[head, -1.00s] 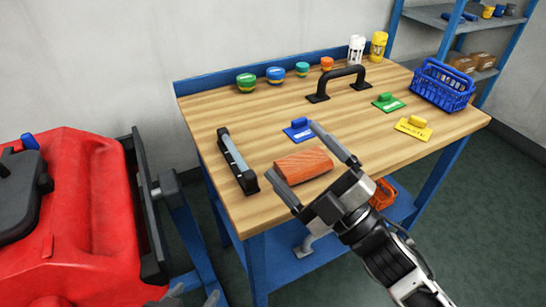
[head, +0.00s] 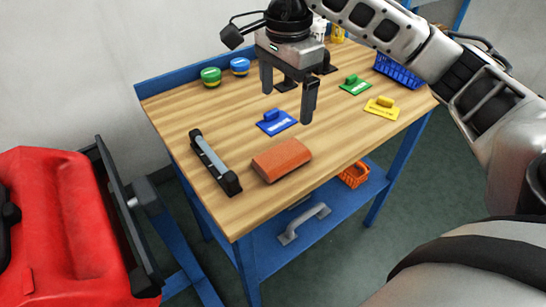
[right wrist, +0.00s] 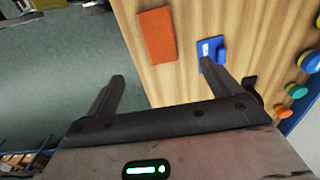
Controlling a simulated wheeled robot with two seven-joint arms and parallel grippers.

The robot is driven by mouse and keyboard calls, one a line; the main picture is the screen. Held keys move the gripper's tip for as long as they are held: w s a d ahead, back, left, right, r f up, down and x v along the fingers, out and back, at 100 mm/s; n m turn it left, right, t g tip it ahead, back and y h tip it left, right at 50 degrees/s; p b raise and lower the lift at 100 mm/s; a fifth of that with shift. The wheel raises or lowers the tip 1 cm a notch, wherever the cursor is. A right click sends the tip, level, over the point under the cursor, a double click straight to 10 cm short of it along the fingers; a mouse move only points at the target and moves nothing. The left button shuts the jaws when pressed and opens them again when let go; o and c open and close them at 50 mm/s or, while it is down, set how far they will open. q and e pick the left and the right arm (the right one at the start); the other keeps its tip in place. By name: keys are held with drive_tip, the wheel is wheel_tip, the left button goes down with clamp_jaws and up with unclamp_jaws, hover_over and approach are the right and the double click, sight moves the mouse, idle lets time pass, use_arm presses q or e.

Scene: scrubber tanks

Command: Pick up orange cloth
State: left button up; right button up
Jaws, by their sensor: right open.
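The orange cloth (head: 282,160) is a folded, block-like piece lying on the wooden table top (head: 222,122) near its front edge. It also shows in the right wrist view (right wrist: 157,35), beyond and between the fingers. My right gripper (head: 287,104) is open and empty, with its fingers pointing down. In the head view it is up and behind the cloth, apart from it and above the table. In the right wrist view the gripper (right wrist: 165,88) has its fingers spread. My left gripper is not seen now.
A black-and-grey bar handle (head: 215,163) lies left of the cloth. A blue handled plate (head: 276,122) is behind it; green (head: 355,85) and yellow (head: 382,107) ones lie to the right. A blue basket (head: 398,72) stands far right. A red tank (head: 70,225) is at left.

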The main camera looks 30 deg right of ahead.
hover_over(285, 153)
drive_tip(key=f, duration=0.9)
drive_tip(key=shift+a+f+p, duration=0.1)
drive_tip(key=shift+a+p, duration=0.1)
drive_tip(key=shift+p, duration=0.2)
drive_tip(key=f+p, duration=0.1)
drive_tip(key=f, duration=0.3)
drive_tip(key=shift+d+f, duration=0.2)
drive_tip(key=shift+f, duration=0.25)
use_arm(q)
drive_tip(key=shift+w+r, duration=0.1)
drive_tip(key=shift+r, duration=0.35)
use_arm(e)
drive_tip(key=c, duration=1.1)
